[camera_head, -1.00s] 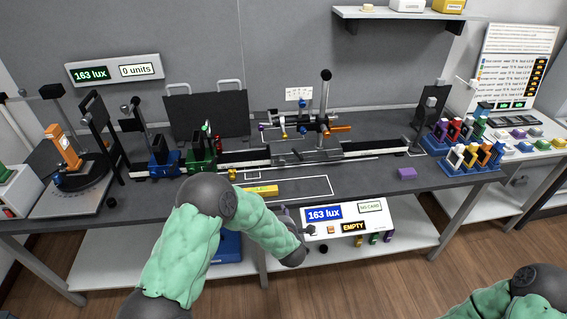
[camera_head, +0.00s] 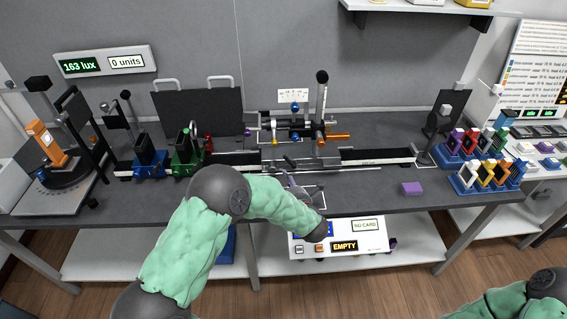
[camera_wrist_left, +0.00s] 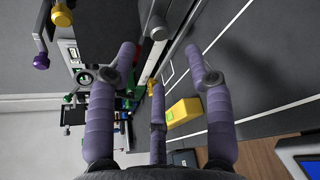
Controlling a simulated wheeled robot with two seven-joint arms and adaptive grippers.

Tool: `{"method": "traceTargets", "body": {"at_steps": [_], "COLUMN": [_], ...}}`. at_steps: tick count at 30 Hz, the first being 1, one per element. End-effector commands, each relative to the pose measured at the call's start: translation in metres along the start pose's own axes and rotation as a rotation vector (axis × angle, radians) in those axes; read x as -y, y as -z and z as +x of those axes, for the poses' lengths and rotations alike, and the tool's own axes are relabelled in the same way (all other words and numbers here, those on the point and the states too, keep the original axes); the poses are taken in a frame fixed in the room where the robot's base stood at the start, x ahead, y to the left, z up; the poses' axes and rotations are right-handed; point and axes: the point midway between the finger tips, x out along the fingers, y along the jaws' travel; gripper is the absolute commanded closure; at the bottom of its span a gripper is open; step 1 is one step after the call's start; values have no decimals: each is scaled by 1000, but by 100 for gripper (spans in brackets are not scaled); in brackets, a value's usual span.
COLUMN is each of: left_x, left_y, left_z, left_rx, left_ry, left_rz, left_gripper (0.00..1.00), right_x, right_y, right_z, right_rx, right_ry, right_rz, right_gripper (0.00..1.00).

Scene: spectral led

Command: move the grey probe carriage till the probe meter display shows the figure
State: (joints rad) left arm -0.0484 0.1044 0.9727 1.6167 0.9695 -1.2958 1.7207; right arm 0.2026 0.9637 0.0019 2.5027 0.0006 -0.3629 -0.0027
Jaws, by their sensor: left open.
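The wall display (camera_head: 103,61) reads 163 lux and 0 units. A white meter box (camera_head: 338,238) under the bench front shows NO CARD and EMPTY; my left arm covers most of its blue screen. A tall grey post with a black knob (camera_head: 321,98) stands amid the rods behind the rail (camera_head: 375,156). I cannot tell for sure which part is the grey probe carriage. My left gripper (camera_head: 291,186) is open and empty over the bench front, before the rail. In the left wrist view its purple fingers (camera_wrist_left: 160,78) are spread. My right gripper is out of view.
Blue (camera_head: 150,163) and green (camera_head: 186,160) carriages sit on the rail's left part. A yellow block (camera_wrist_left: 183,112) lies near my left fingers. A purple block (camera_head: 411,188) and blue racks of coloured holders (camera_head: 490,175) are at right. Bench is clear around the purple block.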

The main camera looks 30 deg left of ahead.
Motion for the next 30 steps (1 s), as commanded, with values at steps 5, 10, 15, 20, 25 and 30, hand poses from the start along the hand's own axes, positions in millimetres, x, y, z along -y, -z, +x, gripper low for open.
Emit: {"method": "traceTargets", "body": {"at_steps": [5, 10, 15, 20, 25, 30], "left_x": [1, 1, 1, 1, 0, 0], "left_y": [2, 2, 3, 2, 0, 0], "left_z": [19, 49, 78, 96, 106, 107], "left_rx": [-2, -2, -2, -2, 0, 0], "left_ry": [-2, -2, -1, 0, 0, 0], "left_rz": [-1, 0, 0, 0, 1, 2], "left_gripper": [48, 48, 48, 48, 48, 48], "right_x": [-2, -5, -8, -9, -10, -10], "right_y": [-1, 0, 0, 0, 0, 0], "right_z": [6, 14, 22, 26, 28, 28], "right_rx": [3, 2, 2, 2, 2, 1], "right_ry": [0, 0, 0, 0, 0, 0], "right_rz": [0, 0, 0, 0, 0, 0], "right_gripper": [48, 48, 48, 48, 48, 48]}}
